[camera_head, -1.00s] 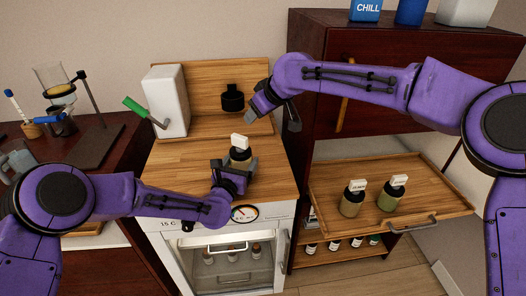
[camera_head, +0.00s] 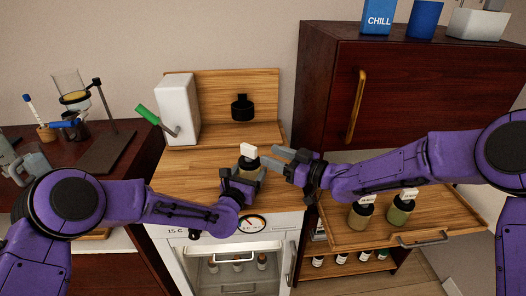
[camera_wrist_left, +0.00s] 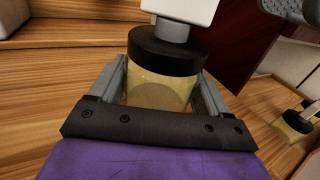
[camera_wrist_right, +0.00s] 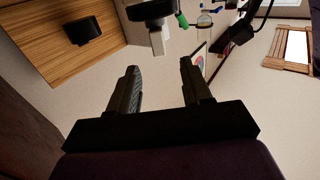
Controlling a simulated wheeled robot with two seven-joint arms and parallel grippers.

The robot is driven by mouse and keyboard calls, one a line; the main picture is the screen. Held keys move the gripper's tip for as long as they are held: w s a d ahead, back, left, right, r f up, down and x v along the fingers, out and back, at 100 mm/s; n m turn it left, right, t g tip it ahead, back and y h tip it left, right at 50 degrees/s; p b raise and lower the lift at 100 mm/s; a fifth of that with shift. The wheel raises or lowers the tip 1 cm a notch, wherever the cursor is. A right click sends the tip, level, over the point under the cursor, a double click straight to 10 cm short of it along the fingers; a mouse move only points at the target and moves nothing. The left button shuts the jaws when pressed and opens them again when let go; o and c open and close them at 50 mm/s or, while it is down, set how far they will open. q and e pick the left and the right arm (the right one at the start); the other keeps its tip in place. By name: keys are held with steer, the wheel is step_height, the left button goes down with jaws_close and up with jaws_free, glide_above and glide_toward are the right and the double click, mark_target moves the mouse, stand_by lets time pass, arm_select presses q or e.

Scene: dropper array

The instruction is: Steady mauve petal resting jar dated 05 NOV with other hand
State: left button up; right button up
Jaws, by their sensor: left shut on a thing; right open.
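A glass jar (camera_head: 248,164) with a black lid and white tag stands upright over the wooden counter, between the fingers of my left gripper (camera_head: 246,174). In the left wrist view the jar (camera_wrist_left: 160,85) looks pale yellowish, and the fingers are shut on its sides. The tag's date cannot be read, and no mauve shows. My right gripper (camera_head: 272,157) is open and empty, just right of the jar, fingers pointing towards it. In the right wrist view the lid (camera_wrist_right: 150,10) and tag lie beyond the fingertips, apart from them.
Two more tagged jars, one tan (camera_head: 360,217) and one green (camera_head: 399,212), stand on the pulled-out wooden tray (camera_head: 450,219) below my right arm.

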mark_target(243, 144)
arm_select(q)
steer(key=shift+s+f, duration=0.1)
steer(key=shift+f, duration=0.15)
arm_select(e)
steer(key=x, duration=1)
steer(key=shift+w+a, duration=0.2)
steer(key=shift+a, duration=0.1)
jaws_close()
steer(key=shift+r, duration=0.7)
steer(key=shift+r, duration=2.05)
steer(key=w+a+r, duration=0.4)
steer(key=w+a, duration=0.1)
steer(key=a, duration=0.1)
